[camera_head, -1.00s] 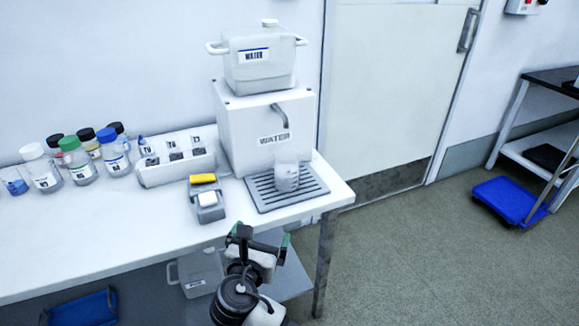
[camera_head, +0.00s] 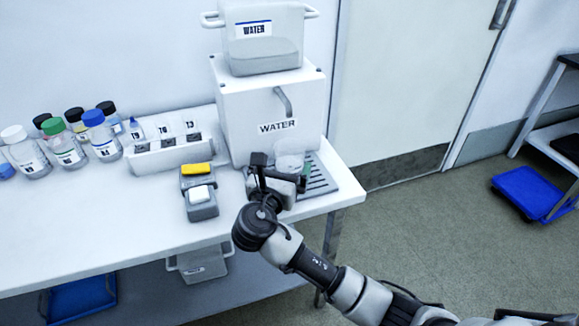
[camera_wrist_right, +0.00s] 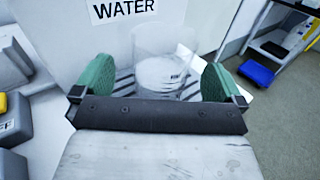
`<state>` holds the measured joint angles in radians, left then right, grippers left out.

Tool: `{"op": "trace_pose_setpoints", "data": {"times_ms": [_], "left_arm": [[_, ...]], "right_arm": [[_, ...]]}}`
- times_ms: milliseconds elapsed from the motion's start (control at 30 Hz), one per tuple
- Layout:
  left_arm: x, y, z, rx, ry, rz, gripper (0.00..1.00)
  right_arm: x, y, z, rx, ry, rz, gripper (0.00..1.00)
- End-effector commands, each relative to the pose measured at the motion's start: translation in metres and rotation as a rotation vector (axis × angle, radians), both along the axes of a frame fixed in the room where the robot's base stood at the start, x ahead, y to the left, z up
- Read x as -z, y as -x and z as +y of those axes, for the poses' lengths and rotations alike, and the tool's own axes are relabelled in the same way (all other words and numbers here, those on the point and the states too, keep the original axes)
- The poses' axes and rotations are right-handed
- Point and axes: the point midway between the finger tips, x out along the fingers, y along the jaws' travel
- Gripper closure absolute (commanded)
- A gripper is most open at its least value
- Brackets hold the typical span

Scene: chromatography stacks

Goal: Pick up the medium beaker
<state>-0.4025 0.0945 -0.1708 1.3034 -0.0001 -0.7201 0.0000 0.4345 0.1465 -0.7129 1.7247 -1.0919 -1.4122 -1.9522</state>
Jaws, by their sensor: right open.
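In the right wrist view the beaker (camera_wrist_right: 162,70) stands between and just beyond the green fingers of my right gripper (camera_wrist_right: 160,84), which is open and empty. I cannot tell if a finger touches it. My left gripper is out of view.
A grey device with a yellow top (camera_head: 198,172) stands left of my right gripper. A white rack (camera_head: 168,155) and several capped bottles (camera_head: 65,148) stand further left. A metal tap (camera_head: 283,100) hangs above the beaker. The table's front right corner (camera_head: 352,198) is close.

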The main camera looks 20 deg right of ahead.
Motion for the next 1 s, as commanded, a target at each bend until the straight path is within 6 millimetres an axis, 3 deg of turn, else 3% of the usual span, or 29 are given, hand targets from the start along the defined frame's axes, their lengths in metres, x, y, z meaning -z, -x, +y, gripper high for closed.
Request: {"op": "trace_pose_setpoints", "data": {"times_ms": [233,533,900,1000], "left_arm": [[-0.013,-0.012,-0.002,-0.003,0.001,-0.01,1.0],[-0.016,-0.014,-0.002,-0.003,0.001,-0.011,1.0],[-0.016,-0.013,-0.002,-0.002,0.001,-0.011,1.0],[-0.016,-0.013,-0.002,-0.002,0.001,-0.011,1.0]], "right_arm": [[0.003,-0.028,-0.023,0.002,0.002,-0.001,0.0],[0.002,-0.031,-0.025,0.001,-0.001,0.001,0.0],[0.002,-0.031,-0.025,0.0,-0.001,0.001,0.57],[0.002,-0.031,-0.025,0.0,0.001,-0.001,0.62]]}}
